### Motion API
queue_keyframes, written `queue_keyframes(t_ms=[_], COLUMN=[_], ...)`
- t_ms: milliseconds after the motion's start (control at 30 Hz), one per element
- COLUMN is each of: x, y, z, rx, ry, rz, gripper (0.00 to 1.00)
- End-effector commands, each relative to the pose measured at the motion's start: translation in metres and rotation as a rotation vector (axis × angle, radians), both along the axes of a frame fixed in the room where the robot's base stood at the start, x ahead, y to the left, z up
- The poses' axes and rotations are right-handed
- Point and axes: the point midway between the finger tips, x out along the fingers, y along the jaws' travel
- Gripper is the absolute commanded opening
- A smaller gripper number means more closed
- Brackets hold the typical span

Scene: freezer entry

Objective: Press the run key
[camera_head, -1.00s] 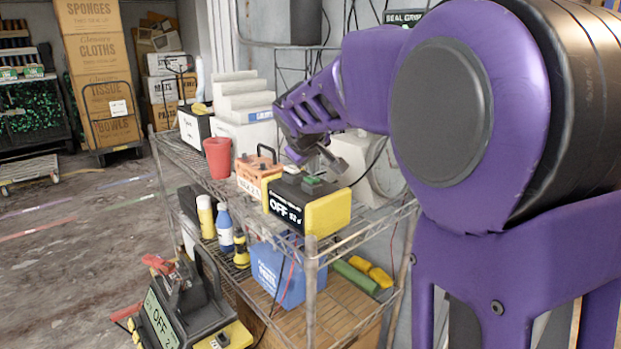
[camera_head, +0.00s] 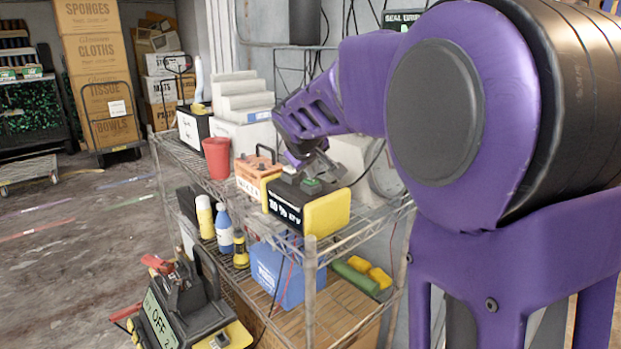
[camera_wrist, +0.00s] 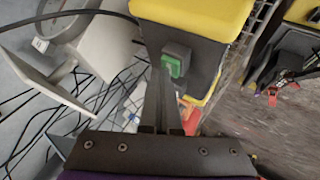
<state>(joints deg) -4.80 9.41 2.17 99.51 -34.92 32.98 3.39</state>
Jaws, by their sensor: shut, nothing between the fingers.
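A black and yellow device (camera_head: 326,212) stands on the top wire shelf, its front panel showing large white text that seems to start with "30 %". On its dark top is a green key (camera_head: 311,186), which also shows in the wrist view (camera_wrist: 173,66) on a grey block. My gripper (camera_head: 314,172) is shut and empty, pointing down at the device's top. In the wrist view its fingers reach right up to the green key; I cannot tell whether they touch it. The key's lettering is too small to read.
An orange device (camera_head: 259,174) with a handle stands close to the left, with a red cup (camera_head: 217,157) beyond it. A second device (camera_head: 180,318) reading OFF is at lower left. The wire shelf (camera_head: 310,285) has bottles and a blue box below.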

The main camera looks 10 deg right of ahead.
Motion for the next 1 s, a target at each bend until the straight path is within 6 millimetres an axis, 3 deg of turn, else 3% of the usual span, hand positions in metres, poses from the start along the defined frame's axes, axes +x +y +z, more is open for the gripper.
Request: queue_keyframes(t_ms=[1000], x=[0.0], y=[0.0], z=[0.019], rx=[-0.001], ry=[0.001], rz=[0.0], gripper=[0.0])
